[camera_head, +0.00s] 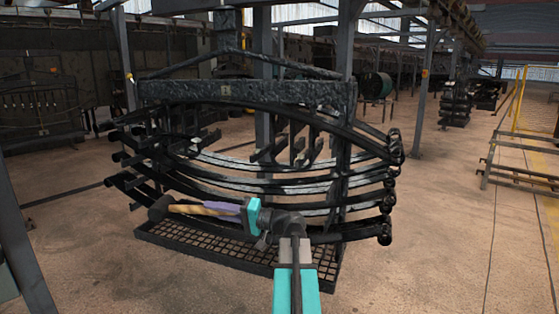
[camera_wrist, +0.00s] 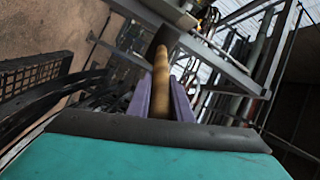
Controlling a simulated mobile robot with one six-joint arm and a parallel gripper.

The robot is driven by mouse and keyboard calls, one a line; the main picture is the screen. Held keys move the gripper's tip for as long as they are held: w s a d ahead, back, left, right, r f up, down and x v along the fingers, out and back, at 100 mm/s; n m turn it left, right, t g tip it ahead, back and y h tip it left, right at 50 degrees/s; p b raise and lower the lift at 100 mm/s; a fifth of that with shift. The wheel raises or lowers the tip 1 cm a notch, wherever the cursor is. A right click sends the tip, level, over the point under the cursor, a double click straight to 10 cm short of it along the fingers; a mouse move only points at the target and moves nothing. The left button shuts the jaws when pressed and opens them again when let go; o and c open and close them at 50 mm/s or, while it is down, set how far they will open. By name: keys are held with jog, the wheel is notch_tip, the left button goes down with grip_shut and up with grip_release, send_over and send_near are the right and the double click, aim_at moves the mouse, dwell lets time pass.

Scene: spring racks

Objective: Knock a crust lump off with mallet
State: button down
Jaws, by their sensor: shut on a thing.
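My gripper (camera_head: 228,211) is shut on the wooden handle of the mallet (camera_head: 195,209). The mallet points left, with its dark head (camera_head: 159,207) at the far end, in front of the lower part of the spring rack. In the wrist view the mallet's handle (camera_wrist: 161,82) stands between the purple fingers (camera_wrist: 160,100) of my gripper. The black spring rack (camera_head: 245,92) holds several curved leaf springs (camera_head: 260,183), some with pale worn streaks. I cannot make out a separate crust lump on them. I cannot tell whether the mallet head touches anything.
A grid tray (camera_head: 215,247) lies on the floor under the springs. Steel posts (camera_head: 419,90) stand around the rack. A drum (camera_head: 375,84) on a stand is behind to the right. Low racks (camera_head: 520,170) stand at the far right. The floor at the right front is clear.

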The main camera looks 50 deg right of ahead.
jog(key=s+d+r+m+t+h+p, duration=0.1)
jog(key=s+d+r+h, duration=0.4)
jog(key=s+d+r, duration=0.9)
jog(key=d+m+p, duration=0.1)
jog(key=m, duration=0.1)
jog(key=shift+r+m, duration=0.15)
jog(key=shift+m, duration=0.15)
jog(key=shift+a+b, duration=0.1)
jog(key=shift+b, duration=0.2)
jog(key=w+d+f+b, duration=0.1)
jog(key=d+b, duration=0.1)
jog(key=d, duration=0.3)
jog(key=shift+w+d+f, duration=0.25)
jog(key=shift+d+f, duration=0.05)
jog(key=shift+d, duration=0.1)
jog(key=w+d+b, duration=0.2)
jog(key=d, duration=0.6)
jog(key=shift+r, duration=0.15)
dwell(0.4)
